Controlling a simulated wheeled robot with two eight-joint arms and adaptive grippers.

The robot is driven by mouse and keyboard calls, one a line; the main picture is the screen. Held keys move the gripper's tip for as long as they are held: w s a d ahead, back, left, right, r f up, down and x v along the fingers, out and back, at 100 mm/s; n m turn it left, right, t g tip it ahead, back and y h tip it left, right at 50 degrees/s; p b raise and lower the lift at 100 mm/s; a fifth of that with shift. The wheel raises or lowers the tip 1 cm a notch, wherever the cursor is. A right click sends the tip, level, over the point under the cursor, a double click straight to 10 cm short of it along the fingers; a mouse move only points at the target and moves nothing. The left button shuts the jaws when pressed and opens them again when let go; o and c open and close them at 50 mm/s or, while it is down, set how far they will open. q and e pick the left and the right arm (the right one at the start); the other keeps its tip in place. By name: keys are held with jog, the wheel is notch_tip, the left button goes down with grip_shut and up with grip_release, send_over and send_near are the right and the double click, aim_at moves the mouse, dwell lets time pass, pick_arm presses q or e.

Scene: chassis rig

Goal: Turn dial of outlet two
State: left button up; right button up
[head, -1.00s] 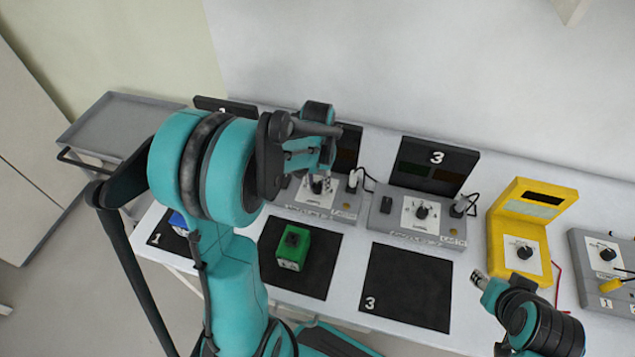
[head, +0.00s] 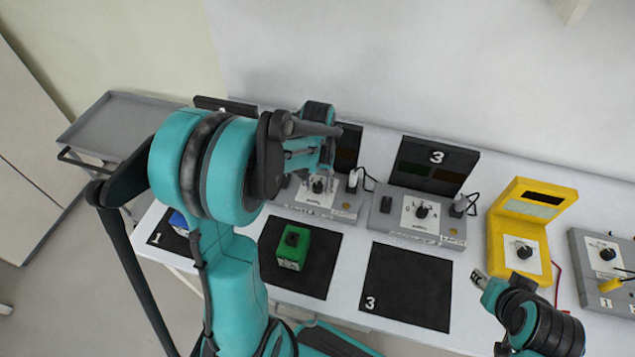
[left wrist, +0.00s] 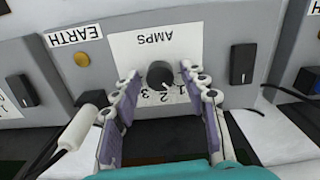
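Outlet two is the grey unit (head: 340,208) behind the middle black mat, partly hidden by my left arm. Its black dial (left wrist: 159,74) sits on a white AMPS plate (left wrist: 125,48) with numbers beside it; the dial also shows in the head view (head: 318,187). My left gripper (left wrist: 158,76) is open, with one finger on each side of the dial and a gap visible at both sides. The dial's exact setting is too small to read. My right gripper (head: 480,279) is away at the right, over the table front; its fingers are too small to judge.
Outlet three (head: 418,216) stands to the right, then a yellow meter (head: 520,250) and another grey unit (head: 605,265). A green box (head: 293,246) lies on the middle mat. Mat three (head: 408,288) is empty. A white plug (left wrist: 78,128) and cable are close to the left gripper.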

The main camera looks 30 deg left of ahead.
aim_at(317, 185)
pick_arm(q)
notch_tip(317, 185, up, 12)
dwell(0.7)
dwell(0.4)
jog(key=s+d+m+t, duration=0.3)
jog(key=s+d+t, duration=0.4)
jog(key=s+d, duration=0.3)
jog(key=shift+s+d+f+m, duration=0.3)
jog(key=shift+s+m, duration=0.1)
jog(key=shift+s, duration=0.3)
